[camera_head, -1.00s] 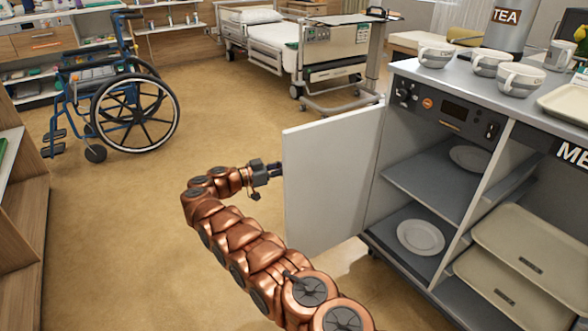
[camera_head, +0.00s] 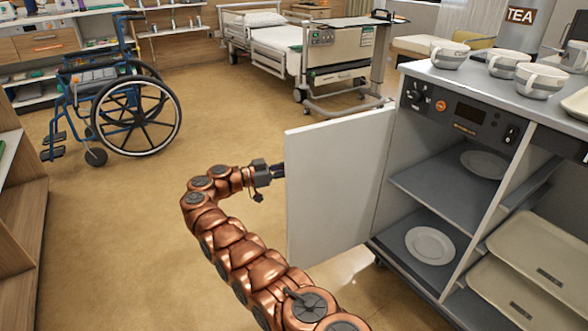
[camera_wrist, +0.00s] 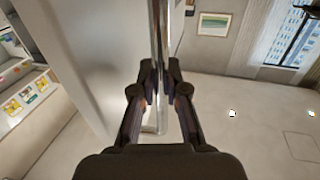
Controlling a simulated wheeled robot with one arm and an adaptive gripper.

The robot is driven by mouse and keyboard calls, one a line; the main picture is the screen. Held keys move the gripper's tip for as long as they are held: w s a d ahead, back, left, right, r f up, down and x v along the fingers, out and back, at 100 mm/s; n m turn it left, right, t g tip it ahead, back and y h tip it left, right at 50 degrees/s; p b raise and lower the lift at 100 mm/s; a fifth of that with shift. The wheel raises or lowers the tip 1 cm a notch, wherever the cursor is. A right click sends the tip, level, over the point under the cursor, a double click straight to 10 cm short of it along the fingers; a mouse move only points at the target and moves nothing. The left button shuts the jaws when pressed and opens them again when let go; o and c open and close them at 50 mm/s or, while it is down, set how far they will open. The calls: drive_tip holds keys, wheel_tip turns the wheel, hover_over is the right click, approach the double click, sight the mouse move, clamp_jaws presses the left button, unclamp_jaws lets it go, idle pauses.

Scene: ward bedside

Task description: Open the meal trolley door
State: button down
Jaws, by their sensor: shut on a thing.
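The meal trolley (camera_head: 440,175) stands at the right with its white door (camera_head: 335,185) swung wide open on its left side. The door also shows in the wrist view (camera_wrist: 88,55). My gripper (camera_head: 279,170) is at the door's free edge. In the wrist view my gripper (camera_wrist: 160,88) is shut on the door's upright metal handle (camera_wrist: 161,40), with one finger on each side of the bar. In the head view the handle is hidden behind the door.
Inside the trolley are shelves with white plates (camera_head: 430,245) and trays (camera_head: 520,275). Cups (camera_head: 508,63) and a tea urn (camera_head: 518,25) stand on top. A wheelchair (camera_head: 130,112) is at the back left, and a bed (camera_head: 270,35) is at the back. The floor left of the door is clear.

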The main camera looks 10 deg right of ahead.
drive_tip(key=shift+w+f, duration=0.1)
drive_tip(key=shift+f, duration=0.1)
drive_tip(key=shift+a+r, duration=0.1)
drive_tip(key=shift+r, duration=0.05)
drive_tip(key=c, duration=1.6)
unclamp_jaws()
drive_tip(key=shift+o, duration=2.1)
